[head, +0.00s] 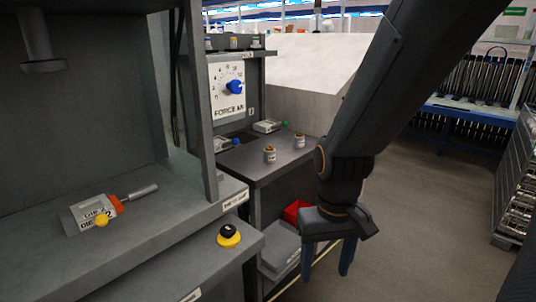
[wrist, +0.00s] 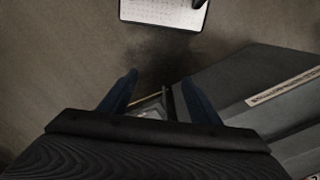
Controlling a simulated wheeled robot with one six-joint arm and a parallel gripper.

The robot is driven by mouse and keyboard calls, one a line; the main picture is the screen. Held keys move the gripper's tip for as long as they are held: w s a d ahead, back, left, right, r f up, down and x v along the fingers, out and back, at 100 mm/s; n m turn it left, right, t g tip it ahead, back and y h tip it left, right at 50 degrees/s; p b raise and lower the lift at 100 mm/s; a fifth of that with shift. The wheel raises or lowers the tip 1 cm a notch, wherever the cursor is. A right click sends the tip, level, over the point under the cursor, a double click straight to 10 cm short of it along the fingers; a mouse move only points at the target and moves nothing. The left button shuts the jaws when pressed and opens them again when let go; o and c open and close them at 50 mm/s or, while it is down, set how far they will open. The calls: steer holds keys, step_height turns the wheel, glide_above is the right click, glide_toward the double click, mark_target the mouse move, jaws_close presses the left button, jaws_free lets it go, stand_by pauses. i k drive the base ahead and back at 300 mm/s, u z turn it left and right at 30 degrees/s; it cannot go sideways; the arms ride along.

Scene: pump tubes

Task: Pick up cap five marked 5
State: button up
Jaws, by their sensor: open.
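In the wrist view the open fingers (wrist: 159,82) point over the floor, and neither piece shows there.
A grey press station (head: 90,90) fills the left, with an orange-and-grey tool (head: 93,213) and a yellow-and-black button (head: 229,236). A force dial (head: 229,88) stands behind the bench. A red bin (head: 296,210) sits below. Open floor (head: 420,210) lies to the right.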

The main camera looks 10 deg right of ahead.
mark_target(269, 156)
steer(key=z, duration=0.75)
steer(key=i, duration=1.45)
steer(key=u, duration=0.35)
